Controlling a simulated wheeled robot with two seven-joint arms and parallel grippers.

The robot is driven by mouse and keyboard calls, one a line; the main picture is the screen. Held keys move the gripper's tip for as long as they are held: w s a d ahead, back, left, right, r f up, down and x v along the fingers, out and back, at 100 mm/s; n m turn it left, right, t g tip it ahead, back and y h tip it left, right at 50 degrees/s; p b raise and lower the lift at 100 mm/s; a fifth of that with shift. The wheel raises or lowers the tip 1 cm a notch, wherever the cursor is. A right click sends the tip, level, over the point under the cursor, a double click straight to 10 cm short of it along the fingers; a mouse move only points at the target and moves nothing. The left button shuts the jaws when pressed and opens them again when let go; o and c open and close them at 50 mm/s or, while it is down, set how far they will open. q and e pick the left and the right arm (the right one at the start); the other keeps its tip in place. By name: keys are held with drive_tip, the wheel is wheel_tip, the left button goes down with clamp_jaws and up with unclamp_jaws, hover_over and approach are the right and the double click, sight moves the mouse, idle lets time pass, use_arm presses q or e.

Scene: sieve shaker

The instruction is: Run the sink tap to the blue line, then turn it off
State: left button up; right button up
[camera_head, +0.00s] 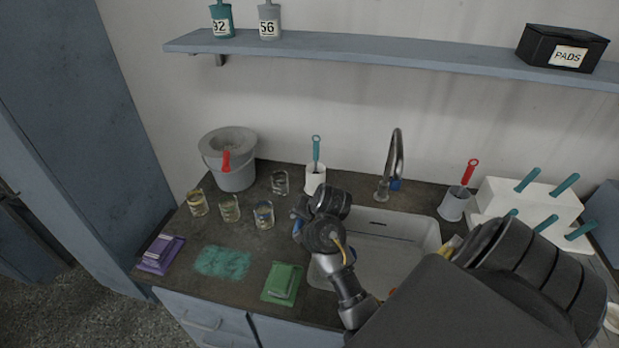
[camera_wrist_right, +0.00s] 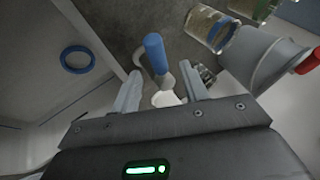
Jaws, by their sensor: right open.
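The steel tap (camera_head: 397,152) arches up behind the white sink (camera_head: 420,229), with a small blue part (camera_head: 395,184) beside its base. I see no running water. My right gripper (camera_head: 302,216) is above the counter by the sink's left edge, well left of the tap. In the right wrist view its fingers (camera_wrist_right: 162,92) are apart, with a blue handle (camera_wrist_right: 155,53) showing between and beyond them. I cannot tell what the handle belongs to or whether they touch. A blue ring (camera_wrist_right: 77,60) shows in the pale sink area at left. My left gripper is not in view.
A grey bucket (camera_head: 235,177) and several glasses (camera_head: 229,209) stand left of the sink. A white brush holder (camera_head: 315,184) is behind my gripper. A grey cup (camera_head: 454,205) and a white rack (camera_head: 540,202) stand to the right. A green pad (camera_head: 283,283) lies in front.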

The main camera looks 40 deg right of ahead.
drive_tip(key=shift+x, duration=0.85)
clamp_jaws()
